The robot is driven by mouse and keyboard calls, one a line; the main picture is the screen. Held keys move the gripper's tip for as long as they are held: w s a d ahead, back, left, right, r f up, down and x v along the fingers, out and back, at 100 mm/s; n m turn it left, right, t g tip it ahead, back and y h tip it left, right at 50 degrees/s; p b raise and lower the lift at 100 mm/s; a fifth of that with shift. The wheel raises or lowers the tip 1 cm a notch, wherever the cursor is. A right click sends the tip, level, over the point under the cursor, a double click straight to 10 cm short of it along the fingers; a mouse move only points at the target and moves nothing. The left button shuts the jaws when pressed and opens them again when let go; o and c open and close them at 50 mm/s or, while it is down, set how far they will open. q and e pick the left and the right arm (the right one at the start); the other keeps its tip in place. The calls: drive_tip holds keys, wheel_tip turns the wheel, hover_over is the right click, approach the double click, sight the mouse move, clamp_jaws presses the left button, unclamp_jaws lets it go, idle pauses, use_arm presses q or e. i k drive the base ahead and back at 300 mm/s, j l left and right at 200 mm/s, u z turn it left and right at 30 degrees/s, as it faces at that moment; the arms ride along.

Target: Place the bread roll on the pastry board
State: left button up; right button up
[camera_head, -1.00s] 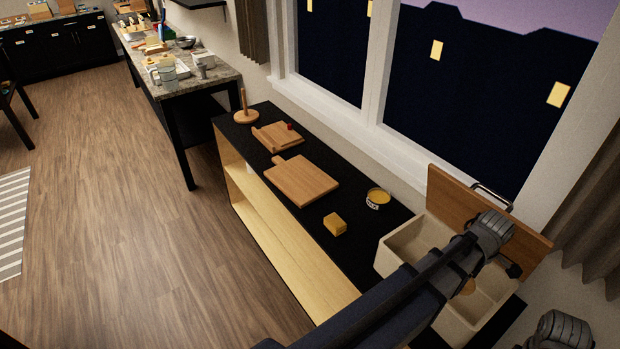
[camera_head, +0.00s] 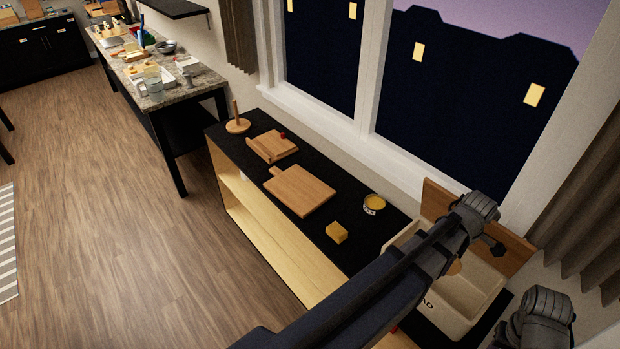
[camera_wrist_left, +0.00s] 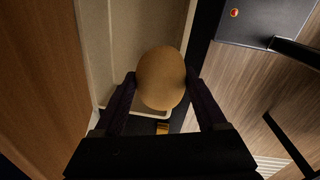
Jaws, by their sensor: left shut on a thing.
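The bread roll (camera_wrist_left: 161,78) is a rounded tan-brown thing held between the two dark fingers of my left gripper (camera_wrist_left: 160,88), which is shut on it. In the head view, part of the roll (camera_head: 455,267) shows below my left wrist, over the open cream bread bin (camera_head: 470,295). Whether it clears the bin's rim is hard to tell. On the black counter top lie a wooden board with a raised lip (camera_head: 270,147), which looks like the pastry board, and a plain wooden board with a handle (camera_head: 302,192). My right gripper's fingers are out of view.
A yellow block (camera_head: 337,232) and a round tin with yellow contents (camera_head: 374,204) stand between the handled board and the bin. A small red thing (camera_head: 283,135) is at the lipped board's far edge. A wooden peg stand (camera_head: 237,123) is at the far end.

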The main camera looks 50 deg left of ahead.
sight(296, 184)
drive_tip(key=k+j, duration=0.1)
drive_tip(key=j, duration=0.3)
drive_tip(key=k+j+z, duration=0.1)
drive_tip(key=j, duration=0.35)
drive_tip(key=k+j, duration=0.2)
drive_tip(key=j, duration=0.2)
drive_tip(key=j+z, duration=0.15)
drive_tip(key=j, duration=0.9)
drive_tip(key=k+j+z, duration=0.15)
drive_tip(key=j, duration=0.9)
drive_tip(key=j+z, duration=0.15)
drive_tip(key=j, duration=0.8)
drive_tip(key=i, duration=0.05)
